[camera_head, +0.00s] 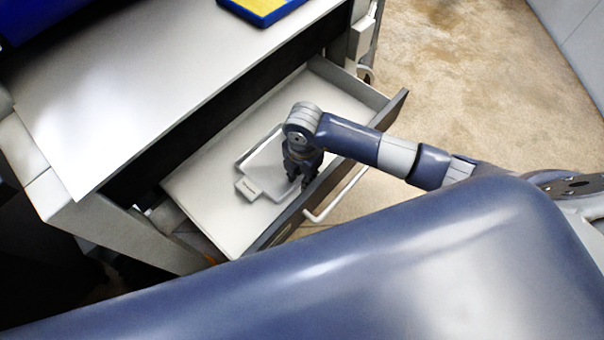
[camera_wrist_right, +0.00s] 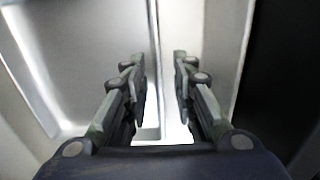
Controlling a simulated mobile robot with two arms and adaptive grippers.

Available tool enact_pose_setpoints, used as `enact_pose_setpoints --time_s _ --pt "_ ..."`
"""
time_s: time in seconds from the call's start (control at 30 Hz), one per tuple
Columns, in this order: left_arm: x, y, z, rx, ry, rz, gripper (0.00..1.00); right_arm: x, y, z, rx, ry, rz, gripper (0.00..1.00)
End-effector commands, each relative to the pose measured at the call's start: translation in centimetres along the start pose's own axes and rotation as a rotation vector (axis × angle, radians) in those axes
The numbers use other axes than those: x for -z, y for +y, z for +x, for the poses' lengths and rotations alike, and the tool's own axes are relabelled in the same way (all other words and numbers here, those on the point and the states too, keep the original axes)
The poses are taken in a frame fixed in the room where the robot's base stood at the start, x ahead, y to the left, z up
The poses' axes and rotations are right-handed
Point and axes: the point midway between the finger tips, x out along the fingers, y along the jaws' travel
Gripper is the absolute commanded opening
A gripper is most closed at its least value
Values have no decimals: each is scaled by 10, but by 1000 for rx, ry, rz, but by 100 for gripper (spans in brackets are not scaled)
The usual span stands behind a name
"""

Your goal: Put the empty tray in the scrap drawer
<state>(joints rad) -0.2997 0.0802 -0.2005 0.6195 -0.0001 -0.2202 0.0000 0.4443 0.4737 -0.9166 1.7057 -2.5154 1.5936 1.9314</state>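The empty tray (camera_head: 262,168) is a shallow, pale rectangular tray with a small tab at its near left corner. It lies inside the pulled-out drawer (camera_head: 345,103), near the drawer front. My right gripper (camera_head: 299,182) points down over the tray's right edge, inside the drawer. In the right wrist view the gripper (camera_wrist_right: 161,90) has its two fingers apart, with a gap between them. The tray (camera_wrist_right: 90,55) fills the left there, and its rim runs up between the fingers. I cannot tell whether a finger touches it. My left gripper is not in view.
The drawer front has a white bar handle (camera_head: 335,197). Above the drawer is a pale flat worktop (camera_head: 140,90) with a blue and yellow item (camera_head: 262,8) at its far edge. The brown floor (camera_head: 490,90) to the right is clear.

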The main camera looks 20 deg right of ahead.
Motion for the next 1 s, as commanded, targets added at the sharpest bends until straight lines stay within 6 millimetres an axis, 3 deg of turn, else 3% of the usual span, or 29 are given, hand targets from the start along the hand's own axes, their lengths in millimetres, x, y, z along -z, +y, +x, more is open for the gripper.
enact_pose_setpoints --time_s 0.27,0.7,1.0 --pt "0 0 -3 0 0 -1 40 0 1 -17 -3 1 -1 25" --pt "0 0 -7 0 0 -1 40 0 1 -105 -3 -1 0 25" --pt "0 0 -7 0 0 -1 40 0 0 -124 0 -1 0 25"
